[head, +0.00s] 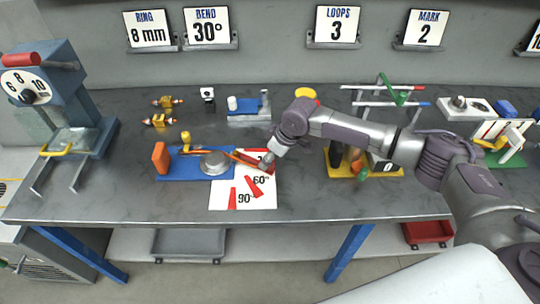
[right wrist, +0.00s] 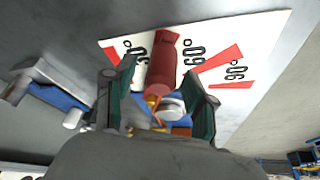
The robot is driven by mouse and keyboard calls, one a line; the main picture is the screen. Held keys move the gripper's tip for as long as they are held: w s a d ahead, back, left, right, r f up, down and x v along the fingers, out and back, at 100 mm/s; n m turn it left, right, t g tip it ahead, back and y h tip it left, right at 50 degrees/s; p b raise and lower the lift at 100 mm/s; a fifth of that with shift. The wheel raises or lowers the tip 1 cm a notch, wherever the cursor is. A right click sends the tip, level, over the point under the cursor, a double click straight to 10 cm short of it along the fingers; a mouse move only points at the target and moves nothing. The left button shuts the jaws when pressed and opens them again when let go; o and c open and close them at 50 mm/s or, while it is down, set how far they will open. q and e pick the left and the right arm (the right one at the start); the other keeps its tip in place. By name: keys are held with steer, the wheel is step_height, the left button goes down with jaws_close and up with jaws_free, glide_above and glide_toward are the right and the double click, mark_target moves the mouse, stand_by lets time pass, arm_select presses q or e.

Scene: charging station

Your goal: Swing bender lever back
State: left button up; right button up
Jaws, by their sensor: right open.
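The bender (head: 195,165) is a blue base with an orange block, a yellow knob and a grey disc on the table. Its orange lever (head: 222,152) points right, over the upper part of the white angle card (head: 228,200). My right gripper (head: 268,158) is at the lever's outer end and hides it there. In the right wrist view the lever's red handle (right wrist: 163,65) lies between my right gripper's open fingers (right wrist: 160,100), with gaps at both sides. The handle shows between the 30° and 60° marks of the card (right wrist: 255,55). My left gripper is not in view.
A blue dial machine (head: 75,90) stands at the left. Small brass parts (head: 160,120) and a blue-based fixture (head: 250,108) lie behind the bender. A rack with coloured rods (head: 390,95) stands beyond my right arm. The table front (head: 130,205) is clear.

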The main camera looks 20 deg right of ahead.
jaws_close()
stand_by(0.3)
steer(key=shift+d, duration=0.15)
